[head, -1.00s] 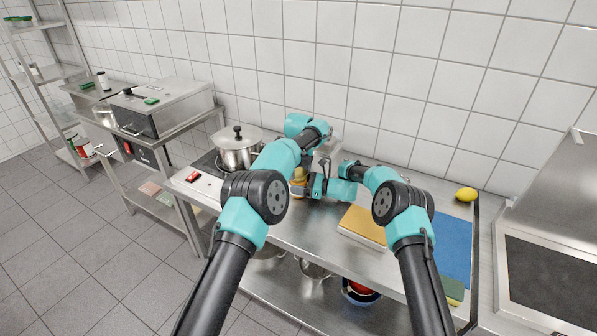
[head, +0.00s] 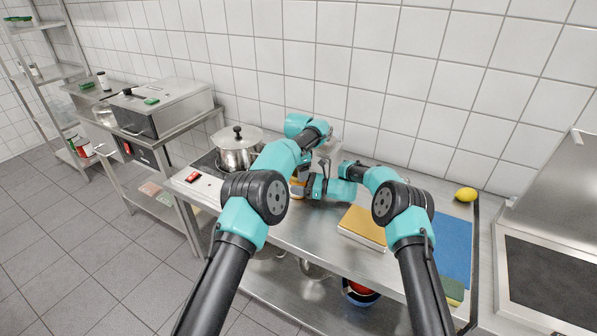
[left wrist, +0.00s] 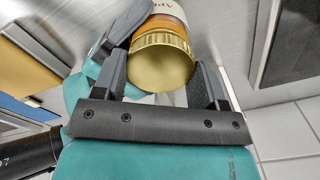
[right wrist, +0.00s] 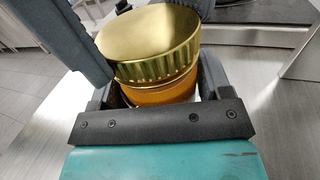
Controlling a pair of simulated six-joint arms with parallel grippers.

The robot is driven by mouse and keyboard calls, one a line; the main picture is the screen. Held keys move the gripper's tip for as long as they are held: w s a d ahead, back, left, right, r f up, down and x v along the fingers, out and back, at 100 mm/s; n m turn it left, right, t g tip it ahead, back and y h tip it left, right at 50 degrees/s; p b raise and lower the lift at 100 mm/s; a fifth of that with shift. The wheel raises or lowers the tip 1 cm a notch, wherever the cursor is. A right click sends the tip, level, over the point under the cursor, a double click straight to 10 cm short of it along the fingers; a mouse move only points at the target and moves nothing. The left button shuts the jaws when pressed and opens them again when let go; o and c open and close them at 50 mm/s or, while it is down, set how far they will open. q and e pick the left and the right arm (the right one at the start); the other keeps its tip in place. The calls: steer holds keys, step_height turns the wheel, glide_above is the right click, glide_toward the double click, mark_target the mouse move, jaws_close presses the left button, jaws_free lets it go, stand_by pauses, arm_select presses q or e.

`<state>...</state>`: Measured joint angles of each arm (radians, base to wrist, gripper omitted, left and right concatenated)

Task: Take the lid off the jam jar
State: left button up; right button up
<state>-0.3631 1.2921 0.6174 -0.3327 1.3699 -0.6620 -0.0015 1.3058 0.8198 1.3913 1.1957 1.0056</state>
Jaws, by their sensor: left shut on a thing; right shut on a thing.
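The jam jar has a gold ridged lid and an amber body with a pale label. In the head view the jar (head: 297,189) is mostly hidden by my arms, above the steel counter (head: 300,235). My left gripper (left wrist: 160,68) is shut on the lid (left wrist: 163,62), and the jar body (left wrist: 163,22) shows beyond it. My right gripper (right wrist: 155,92) is shut around the jar body (right wrist: 160,94) from the side. The lid (right wrist: 150,45) sits at the jar's mouth in the right wrist view; I cannot tell whether it is loose.
A yellow-topped block (head: 362,228) lies on the counter right of the jar. A lidded pot (head: 238,150) stands on the hob at left. A blue board (head: 452,245) and a lemon (head: 466,194) lie at right. The tiled wall is close behind.

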arm_select(q)
steer(key=n, duration=3.4)
steer(key=shift+r, duration=0.1)
